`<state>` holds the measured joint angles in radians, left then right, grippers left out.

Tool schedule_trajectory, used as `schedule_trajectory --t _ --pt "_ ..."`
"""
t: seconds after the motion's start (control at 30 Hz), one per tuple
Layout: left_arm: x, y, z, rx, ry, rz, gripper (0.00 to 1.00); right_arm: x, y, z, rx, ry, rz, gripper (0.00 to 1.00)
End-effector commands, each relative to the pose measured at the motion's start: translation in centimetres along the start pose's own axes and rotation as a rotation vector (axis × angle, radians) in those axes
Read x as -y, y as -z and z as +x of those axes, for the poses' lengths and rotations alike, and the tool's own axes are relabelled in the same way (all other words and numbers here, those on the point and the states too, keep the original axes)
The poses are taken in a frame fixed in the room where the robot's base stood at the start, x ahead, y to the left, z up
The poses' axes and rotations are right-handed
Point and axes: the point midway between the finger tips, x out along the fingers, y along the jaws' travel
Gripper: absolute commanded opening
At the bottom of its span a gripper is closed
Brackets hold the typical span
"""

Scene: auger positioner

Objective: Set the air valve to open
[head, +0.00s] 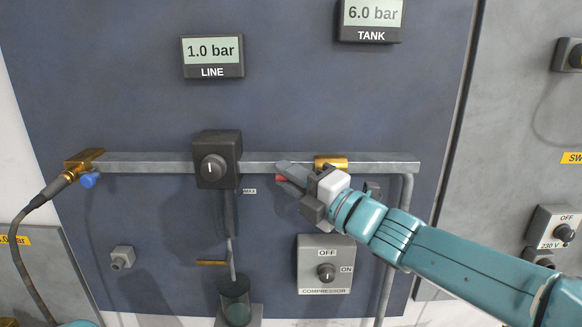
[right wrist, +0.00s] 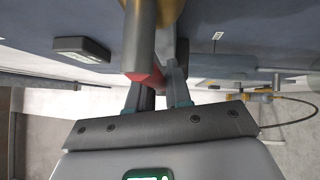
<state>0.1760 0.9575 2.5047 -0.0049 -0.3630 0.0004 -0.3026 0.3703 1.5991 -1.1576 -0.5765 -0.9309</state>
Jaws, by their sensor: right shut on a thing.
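The air valve has a brass body (head: 331,162) on the grey horizontal pipe, right of centre in the head view. In the right wrist view, the red handle (right wrist: 153,78) sits between the fingers (right wrist: 157,88), with brass (right wrist: 168,12) beyond. The handle's exact angle is hard to tell. My left gripper is out of view.
The LINE display (head: 212,56) reads 1.0 bar and the TANK display (head: 371,20) reads 6.0 bar. A black regulator knob (head: 214,167) is left of my right gripper. The compressor switch (head: 325,272) is below it. A hose (head: 28,225) hangs at the left.

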Motion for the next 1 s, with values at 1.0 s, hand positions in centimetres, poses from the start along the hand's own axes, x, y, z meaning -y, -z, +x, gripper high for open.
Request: schedule_trajectory --t 1.0 --pt "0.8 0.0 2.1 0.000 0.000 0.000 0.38 0.4 -0.1 -6.1 0.002 0.011 -0.015 0.39"
